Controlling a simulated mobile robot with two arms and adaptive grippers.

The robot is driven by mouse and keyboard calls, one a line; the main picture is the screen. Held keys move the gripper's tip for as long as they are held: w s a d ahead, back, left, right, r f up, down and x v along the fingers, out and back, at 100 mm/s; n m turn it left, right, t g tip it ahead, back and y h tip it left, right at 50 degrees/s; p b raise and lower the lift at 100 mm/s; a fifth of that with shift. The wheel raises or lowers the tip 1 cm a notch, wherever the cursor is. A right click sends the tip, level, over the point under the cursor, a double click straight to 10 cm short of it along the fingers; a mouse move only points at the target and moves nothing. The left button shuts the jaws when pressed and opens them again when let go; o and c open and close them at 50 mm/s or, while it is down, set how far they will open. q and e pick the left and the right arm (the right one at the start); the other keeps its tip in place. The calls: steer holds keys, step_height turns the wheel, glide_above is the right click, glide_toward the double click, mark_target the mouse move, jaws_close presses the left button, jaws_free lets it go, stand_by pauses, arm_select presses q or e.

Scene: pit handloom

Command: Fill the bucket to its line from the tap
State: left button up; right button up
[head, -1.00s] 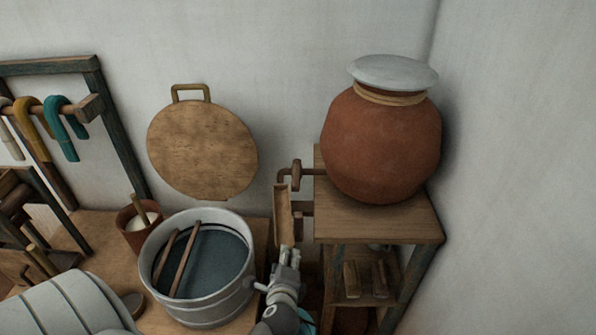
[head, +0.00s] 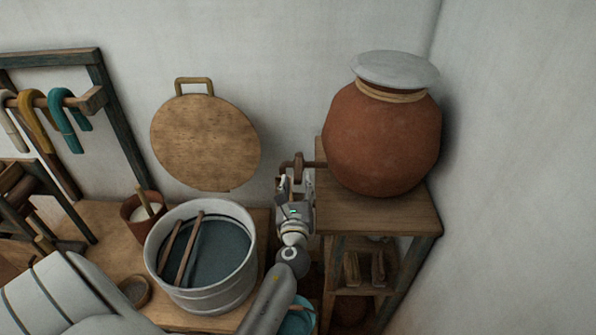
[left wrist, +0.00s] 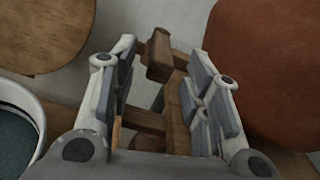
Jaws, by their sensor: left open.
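The brown tap (head: 299,166) sticks out to the left from beside the big clay jar (head: 382,138). My left gripper (head: 296,182) is open and empty just in front of and below the tap. In the left wrist view the tap's handle (left wrist: 159,56) shows beyond and between the open fingertips (left wrist: 172,68); I cannot tell whether they touch it. A teal bucket (head: 297,318) stands low beneath my left arm, mostly hidden by it. Its fill line and inside cannot be made out. My right gripper is not in view.
A grey tub (head: 211,294) of dark liquid with two sticks stands left of my arm. The jar rests on a wooden stand (head: 410,214) with a lower shelf. A round wooden board (head: 205,142) leans at the wall. A small pot (head: 135,225) stands behind the tub.

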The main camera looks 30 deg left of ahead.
mark_target(298, 174)
arm_select(q)
steer(key=shift+x, duration=2.55)
jaws_close()
